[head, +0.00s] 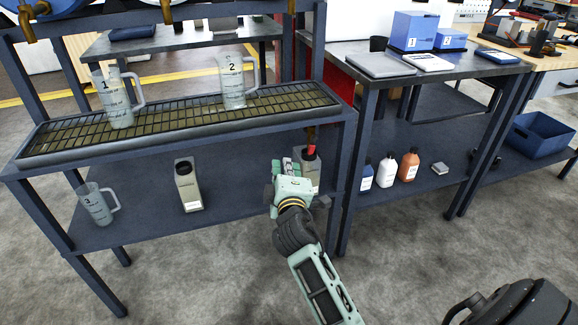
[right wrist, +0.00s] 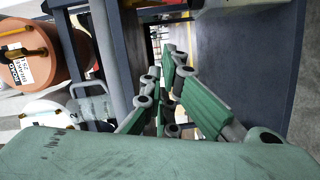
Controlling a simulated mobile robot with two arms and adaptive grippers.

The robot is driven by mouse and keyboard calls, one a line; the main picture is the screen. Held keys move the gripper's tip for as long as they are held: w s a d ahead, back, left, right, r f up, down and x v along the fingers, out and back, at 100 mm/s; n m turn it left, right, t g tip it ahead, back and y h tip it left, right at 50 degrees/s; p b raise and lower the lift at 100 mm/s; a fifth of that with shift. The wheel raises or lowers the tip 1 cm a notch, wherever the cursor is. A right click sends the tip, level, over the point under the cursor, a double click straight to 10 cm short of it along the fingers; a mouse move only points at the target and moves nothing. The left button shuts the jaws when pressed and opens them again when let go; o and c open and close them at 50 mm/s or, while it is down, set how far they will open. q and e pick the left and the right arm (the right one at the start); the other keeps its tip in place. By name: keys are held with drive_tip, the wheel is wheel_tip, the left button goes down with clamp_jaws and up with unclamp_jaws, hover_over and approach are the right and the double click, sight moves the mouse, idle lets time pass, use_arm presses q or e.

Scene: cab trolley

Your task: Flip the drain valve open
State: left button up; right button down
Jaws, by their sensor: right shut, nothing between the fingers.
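The drain valve shows as a small red handle (head: 310,151) on a brass-coloured stub under the right end of the drip tray (head: 180,147). My right gripper (head: 287,165) is just left of the red handle, below the tray's edge. It is shut and empty; I cannot tell whether it touches the handle. In the right wrist view its fingers (right wrist: 163,100) are close together, and I cannot make out the valve there. A grey container (head: 312,178) stands under the valve, partly hidden by the gripper. My left gripper is not in view.
Jugs 1 (head: 118,98) and 2 (head: 235,82) stand on the tray's grid. Jug 3 (head: 97,203) and an open grey container (head: 187,185) stand on the lower shelf. Several bottles (head: 387,170) stand on the shelf to the right. An orange drum (right wrist: 45,55) shows in the wrist view.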

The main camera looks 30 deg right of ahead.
sight(313, 145)
use_arm(q)
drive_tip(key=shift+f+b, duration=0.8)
drive_tip(key=shift+b, duration=0.1)
use_arm(e)
drive_tip(key=w+d+f, duration=0.1)
drive_tip(key=w+d, duration=0.5)
drive_tip(key=d, duration=0.1)
drive_tip(key=shift+w+d+f, duration=0.3)
drive_tip(key=shift+w, duration=0.05)
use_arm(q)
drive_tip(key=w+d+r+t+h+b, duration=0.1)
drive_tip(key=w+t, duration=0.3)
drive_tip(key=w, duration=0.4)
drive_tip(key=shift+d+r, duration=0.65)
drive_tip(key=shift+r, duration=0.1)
use_arm(e)
drive_tip(key=n, duration=0.1)
drive_tip(key=d+f+n, duration=0.1)
drive_tip(key=n, duration=0.1)
drive_tip(key=shift+s+d+f+h, duration=0.2)
drive_tip(key=shift+d+f+h, duration=0.05)
drive_tip(key=shift+f+h, duration=0.05)
